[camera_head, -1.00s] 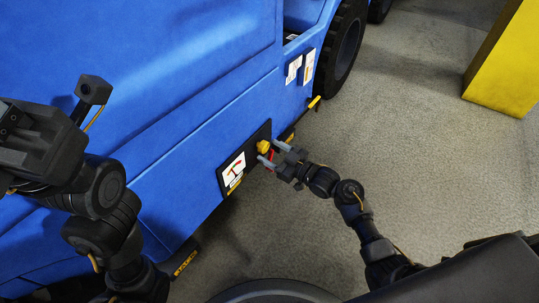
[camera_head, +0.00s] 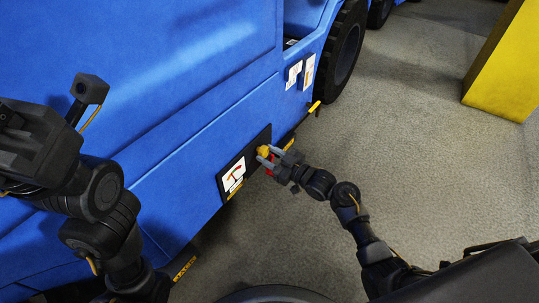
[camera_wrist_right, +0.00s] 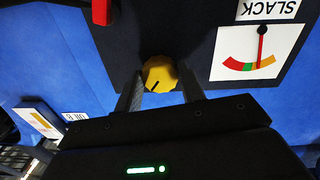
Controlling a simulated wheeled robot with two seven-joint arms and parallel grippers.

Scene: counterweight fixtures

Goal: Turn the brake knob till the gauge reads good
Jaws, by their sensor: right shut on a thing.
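The yellow brake knob (camera_head: 263,151) sits on a black panel on the side of the blue vehicle. My right gripper (camera_head: 268,155) has its fingers on either side of it and is shut on it. In the right wrist view the knob (camera_wrist_right: 159,73) shows between the fingers, with a dark pointer line on its face. The gauge (camera_head: 233,175) is a white card beside the knob. In the wrist view the gauge (camera_wrist_right: 258,50) appears upside down, and its needle points near the arc's middle, just beside the green band. My left gripper (camera_head: 30,135) is at the left edge, its fingertips not visible.
A red part (camera_wrist_right: 101,11) sits on the panel near the knob. A yellow block (camera_head: 508,65) stands at the right. The grey floor between is clear.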

